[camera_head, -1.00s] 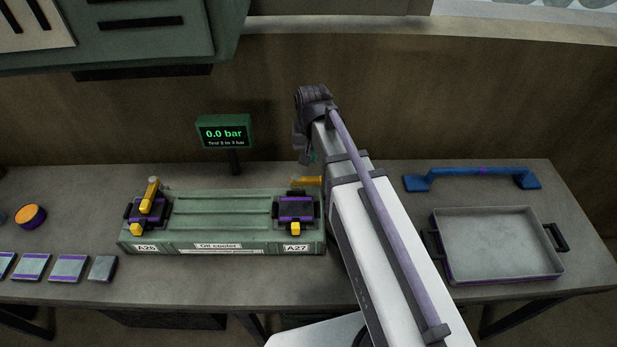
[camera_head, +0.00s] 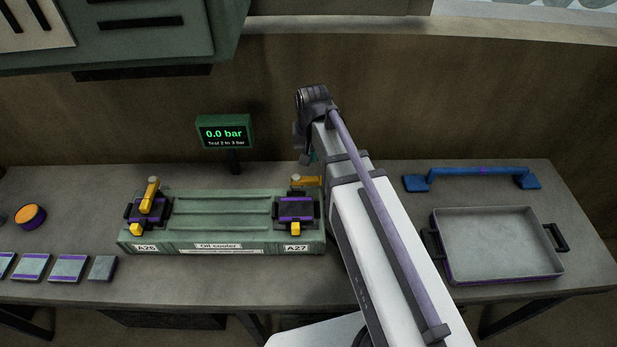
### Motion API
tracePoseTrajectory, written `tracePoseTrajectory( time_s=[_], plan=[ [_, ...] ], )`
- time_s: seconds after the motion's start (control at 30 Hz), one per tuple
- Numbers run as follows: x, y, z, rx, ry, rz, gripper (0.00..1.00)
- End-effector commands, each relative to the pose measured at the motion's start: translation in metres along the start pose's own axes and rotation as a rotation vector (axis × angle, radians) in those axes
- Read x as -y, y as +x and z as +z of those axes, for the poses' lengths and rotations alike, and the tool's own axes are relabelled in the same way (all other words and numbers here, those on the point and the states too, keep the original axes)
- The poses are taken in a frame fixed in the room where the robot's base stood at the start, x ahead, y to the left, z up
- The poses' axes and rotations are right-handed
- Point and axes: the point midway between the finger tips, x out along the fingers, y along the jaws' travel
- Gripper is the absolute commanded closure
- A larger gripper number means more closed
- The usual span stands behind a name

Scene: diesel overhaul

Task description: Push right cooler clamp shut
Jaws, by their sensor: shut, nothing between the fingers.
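The green oil cooler (camera_head: 222,220) lies on the bench, with a clamp at each end. The right clamp (camera_head: 296,208), by the A27 label, has a dark and purple body and a yellow catch at its front. Its yellow lever (camera_head: 308,181) lies sideways behind the body, its right end reaching my arm. The left clamp (camera_head: 147,210), by the A26 label, has its yellow lever standing up at a slant. My gripper (camera_head: 304,156) is small and dark, pointing down above and behind the right clamp's lever. It looks shut and empty; contact with the lever cannot be told.
A display (camera_head: 224,132) reading 0.0 bar stands behind the cooler. A grey tray (camera_head: 497,279) and a blue handled bar (camera_head: 472,173) are at the right. Several small blocks (camera_head: 68,268) and an orange-topped round part (camera_head: 31,216) are at the left. My arm crosses the bench right of the cooler.

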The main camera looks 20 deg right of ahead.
Motion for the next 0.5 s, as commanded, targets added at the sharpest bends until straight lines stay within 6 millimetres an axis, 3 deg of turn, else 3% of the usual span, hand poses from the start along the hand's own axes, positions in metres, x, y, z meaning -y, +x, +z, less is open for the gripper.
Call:
tracePoseTrajectory(
  time_s=[0.5],
  plan=[
    [0.000,0.013,0.000,0.000,0.000,0.000,1.00]
  ],
)
